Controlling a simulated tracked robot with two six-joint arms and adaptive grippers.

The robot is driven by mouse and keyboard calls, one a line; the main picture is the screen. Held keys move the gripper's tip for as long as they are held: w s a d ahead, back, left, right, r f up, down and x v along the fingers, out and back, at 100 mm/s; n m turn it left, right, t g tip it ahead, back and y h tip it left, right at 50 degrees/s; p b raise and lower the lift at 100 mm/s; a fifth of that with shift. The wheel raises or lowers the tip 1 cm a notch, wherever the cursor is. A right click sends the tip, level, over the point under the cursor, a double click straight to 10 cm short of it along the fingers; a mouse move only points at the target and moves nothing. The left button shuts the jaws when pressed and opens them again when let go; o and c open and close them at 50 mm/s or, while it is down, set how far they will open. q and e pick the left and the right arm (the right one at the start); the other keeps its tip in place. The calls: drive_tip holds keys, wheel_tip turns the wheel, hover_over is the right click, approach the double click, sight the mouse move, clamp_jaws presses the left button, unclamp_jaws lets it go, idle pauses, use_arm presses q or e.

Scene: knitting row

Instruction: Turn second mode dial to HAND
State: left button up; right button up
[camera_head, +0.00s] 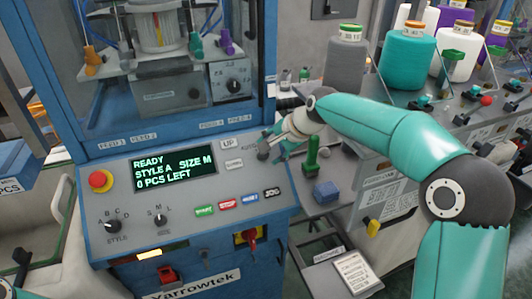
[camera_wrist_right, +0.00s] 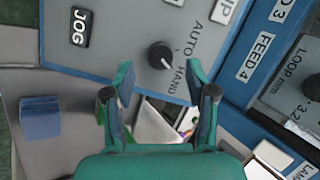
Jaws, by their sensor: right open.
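The mode dial (camera_wrist_right: 160,56) is a small black knob on the grey panel, with AUTO and HAND printed to its right in the right wrist view. Its white mark points down and right, toward the HAND side; I cannot tell if it sits exactly there. My right gripper (camera_wrist_right: 158,85) is open, its teal fingertips just below and either side of the dial, with nothing between them. In the head view the right gripper (camera_head: 268,146) covers the panel's upper right corner and partly hides the dial. Only a scrap of my left arm shows at the bottom left.
The display (camera_head: 174,171) reads READY, STYLE A, SIZE M, 0 PCS LEFT. A red stop button (camera_head: 100,180), the STYLE dial (camera_head: 113,226) and coloured push buttons share the panel. A blue block (camera_head: 326,192) and a green post (camera_head: 312,155) stand to the right. Yarn cones (camera_head: 407,60) stand behind.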

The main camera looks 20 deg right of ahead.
drive_tip(key=shift+v, duration=1.85)
